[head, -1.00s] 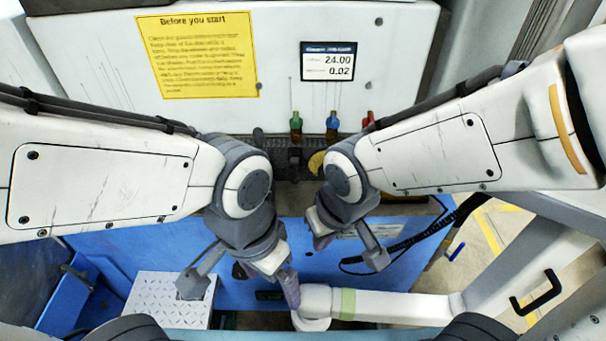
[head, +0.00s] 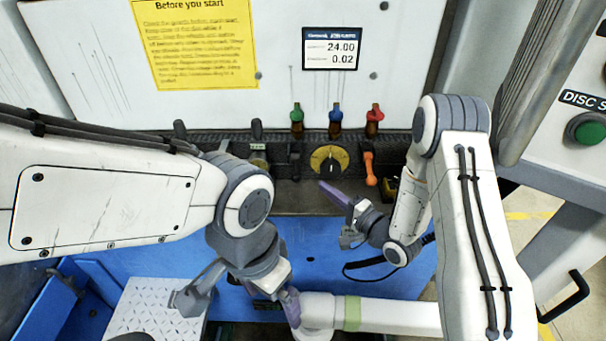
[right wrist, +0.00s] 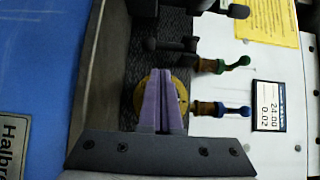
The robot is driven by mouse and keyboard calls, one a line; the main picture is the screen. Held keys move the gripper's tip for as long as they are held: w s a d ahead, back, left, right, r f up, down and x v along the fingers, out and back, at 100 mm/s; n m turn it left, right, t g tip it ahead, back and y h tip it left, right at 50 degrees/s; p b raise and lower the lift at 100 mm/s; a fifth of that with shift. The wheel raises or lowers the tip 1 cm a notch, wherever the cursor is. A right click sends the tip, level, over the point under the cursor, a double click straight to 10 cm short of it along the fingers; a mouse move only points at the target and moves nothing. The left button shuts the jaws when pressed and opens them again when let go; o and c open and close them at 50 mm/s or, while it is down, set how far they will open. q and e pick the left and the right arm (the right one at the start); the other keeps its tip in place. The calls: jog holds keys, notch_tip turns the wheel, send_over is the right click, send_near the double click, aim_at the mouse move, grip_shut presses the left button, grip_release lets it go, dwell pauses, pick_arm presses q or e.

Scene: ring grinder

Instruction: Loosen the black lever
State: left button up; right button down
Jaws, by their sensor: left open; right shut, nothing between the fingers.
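A row of controls runs along the dark ledge of the machine. A black lever (head: 295,160) stands just left of the round yellow dial (head: 318,156); what appears to be the same black lever (right wrist: 172,45) is above the dial in the right wrist view. Other black-topped levers (head: 257,130) stand further left, so I cannot tell which one the task means. My right gripper (head: 326,187) is shut and empty, its purple fingers pointing at the ledge just below the dial; they overlap the dial in the right wrist view (right wrist: 165,75). My left gripper (head: 238,298) is open and empty, low in front of the blue base.
Green (head: 297,115), blue (head: 335,116) and red (head: 375,115) knobs stand behind the ledge. An orange lever (head: 369,168) is right of the dial. A white arm with a green band (head: 351,310) crosses the front. A metal tread plate (head: 150,312) lies at lower left.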

aim_at(296, 168)
dwell(0.3)
jog(key=x, duration=1)
jog(key=shift+r+b, duration=0.15)
jog(key=shift+b, duration=0.15)
pick_arm(q)
jog(key=shift+f, duration=0.3)
